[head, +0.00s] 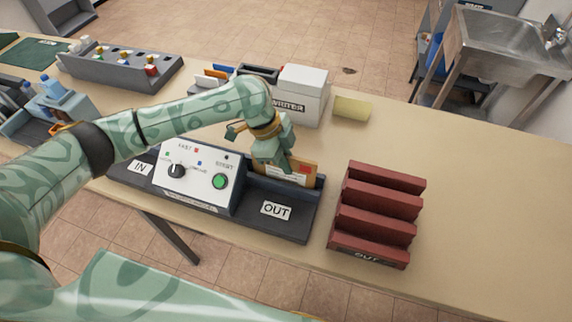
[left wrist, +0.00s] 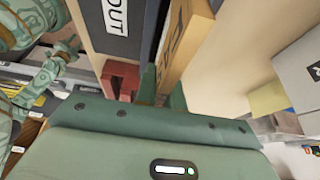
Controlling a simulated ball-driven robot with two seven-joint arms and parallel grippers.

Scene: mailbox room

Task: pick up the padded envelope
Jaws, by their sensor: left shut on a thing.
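The padded envelope (head: 300,172) is tan-orange with a pale label and stands on edge in the slot at the OUT end of the dark machine (head: 290,222). My left gripper (head: 274,165) reaches down from above and is shut on it. In the left wrist view the envelope (left wrist: 192,38) rises between the finger tips, beside the OUT label. The gripper hides part of the envelope in the head view. Green patterned parts of mine show at the left of the wrist view; what looks like my right gripper (left wrist: 55,66) is small and unclear there.
A dark red slotted rack (head: 375,215) marked OUT stands right of the machine. A white box marked WRITER (head: 302,92) and a yellow block (head: 352,108) stand behind. A grey tray (head: 120,70) with stamps is at back left. The right of the table is clear.

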